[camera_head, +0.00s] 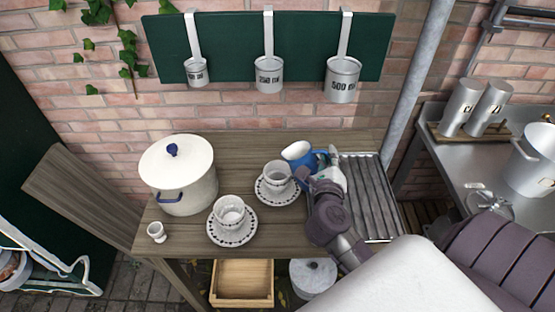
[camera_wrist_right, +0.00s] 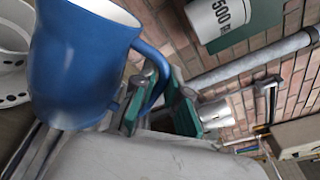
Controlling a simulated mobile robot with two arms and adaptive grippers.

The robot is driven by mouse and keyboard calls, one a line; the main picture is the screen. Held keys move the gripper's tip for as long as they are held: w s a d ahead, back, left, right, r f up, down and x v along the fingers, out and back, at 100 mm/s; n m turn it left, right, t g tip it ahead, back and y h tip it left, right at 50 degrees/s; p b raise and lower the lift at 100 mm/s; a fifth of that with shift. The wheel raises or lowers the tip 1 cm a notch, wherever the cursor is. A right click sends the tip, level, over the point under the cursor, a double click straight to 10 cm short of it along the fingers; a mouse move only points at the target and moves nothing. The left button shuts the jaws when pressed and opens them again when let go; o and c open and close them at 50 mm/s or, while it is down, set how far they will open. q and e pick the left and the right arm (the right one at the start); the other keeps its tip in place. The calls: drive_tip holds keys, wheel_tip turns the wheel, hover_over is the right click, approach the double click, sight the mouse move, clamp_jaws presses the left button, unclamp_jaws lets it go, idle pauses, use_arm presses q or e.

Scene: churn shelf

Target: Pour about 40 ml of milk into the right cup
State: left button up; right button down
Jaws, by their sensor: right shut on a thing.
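A blue jug (camera_head: 314,161) with a white inside is held just right of and behind the right cup (camera_head: 277,174). It looks tilted, with its mouth toward the left. I see no stream of milk and cannot tell the milk level. My right gripper (camera_head: 327,178) is shut on the jug's handle. In the right wrist view the jug (camera_wrist_right: 75,65) fills the upper left, with its handle between the green fingers (camera_wrist_right: 157,104). The right cup stands upright on a patterned saucer (camera_head: 264,197). The left cup (camera_head: 229,209) stands on its own saucer (camera_head: 246,237). My left gripper is out of view.
A lidded white pot (camera_head: 178,180) and a small white cup (camera_head: 156,231) stand on the left of the wooden bench (camera_head: 180,239). A ribbed metal drainer (camera_head: 372,200) lies right of the gripper. Measuring cups (camera_head: 342,80) hang from a green board behind.

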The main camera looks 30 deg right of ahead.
sight(309, 144)
drive_tip(key=r, duration=0.1)
drive_tip(key=w+a+r+n+p, duration=0.1)
drive_tip(key=w+r+p, duration=0.1)
drive_tip(key=shift+a+n, duration=0.25)
drive_tip(key=shift+n, duration=0.15)
drive_tip(key=shift+w+a+f+n, duration=0.15)
drive_tip(key=shift+w+f+n, duration=0.05)
drive_tip(key=shift+f+n, duration=0.1)
drive_tip(key=shift+w+a+r+n+g+p, duration=0.1)
drive_tip(key=shift+w+a+n+g+p, duration=0.35)
drive_tip(key=shift+n+p, duration=0.3)
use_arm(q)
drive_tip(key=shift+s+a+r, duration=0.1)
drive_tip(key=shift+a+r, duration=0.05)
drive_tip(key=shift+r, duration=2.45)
use_arm(e)
drive_tip(key=shift+w+a+n, duration=0.3)
drive_tip(key=shift+w+n, duration=0.2)
drive_tip(key=shift+n, duration=0.15)
use_arm(q)
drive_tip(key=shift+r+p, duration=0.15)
drive_tip(key=shift+p, duration=0.25)
use_arm(e)
drive_tip(key=shift+w+a+n+g, duration=0.25)
drive_tip(key=shift+w+n+g, duration=0.05)
drive_tip(key=shift+n+g, duration=0.1)
